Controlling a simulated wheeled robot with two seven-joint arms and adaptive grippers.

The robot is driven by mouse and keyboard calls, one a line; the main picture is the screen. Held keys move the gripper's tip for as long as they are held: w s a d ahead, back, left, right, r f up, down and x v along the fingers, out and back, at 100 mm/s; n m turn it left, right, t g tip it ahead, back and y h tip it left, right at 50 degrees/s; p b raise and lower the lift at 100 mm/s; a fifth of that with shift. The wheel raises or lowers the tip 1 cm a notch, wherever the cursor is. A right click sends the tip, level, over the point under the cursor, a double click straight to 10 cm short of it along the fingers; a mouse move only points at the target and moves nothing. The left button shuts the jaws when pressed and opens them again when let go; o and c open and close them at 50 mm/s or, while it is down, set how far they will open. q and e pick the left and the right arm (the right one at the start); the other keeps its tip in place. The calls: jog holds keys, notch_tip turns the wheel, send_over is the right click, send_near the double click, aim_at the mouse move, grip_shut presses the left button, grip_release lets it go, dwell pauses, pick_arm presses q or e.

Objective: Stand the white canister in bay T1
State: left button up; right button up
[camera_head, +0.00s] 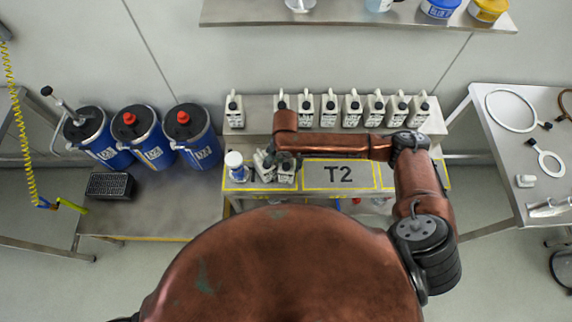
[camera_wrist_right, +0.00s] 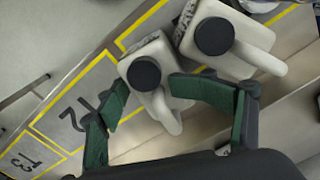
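Bay T1 lies left of bay T2 on the yellow-lined bench; its label is mostly covered (camera_head: 254,178). Two white canisters with black caps stand there side by side, the right one (camera_head: 286,178) just left of T2 and the other (camera_head: 263,168) beside it. In the right wrist view the nearer canister (camera_wrist_right: 153,92) is upright beside the yellow line, with the second (camera_wrist_right: 221,55) to its right. My right gripper (camera_wrist_right: 148,92) is open, its green-padded fingers apart around the nearer canister's handle side, not visibly clamped. My left gripper is out of view.
A white-capped bottle (camera_head: 236,164) stands left of the canisters. Bay T2 (camera_head: 338,175) is empty. A row of canisters (camera_head: 352,108) lines the shelf behind. Blue drums (camera_head: 193,135) stand at left; a side table (camera_head: 520,130) is at right.

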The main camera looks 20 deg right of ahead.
notch_tip(320, 180, up, 10)
jog(key=shift+a+f+p, duration=0.1)
jog(key=shift+f+p, duration=0.15)
jog(key=shift+p, duration=0.4)
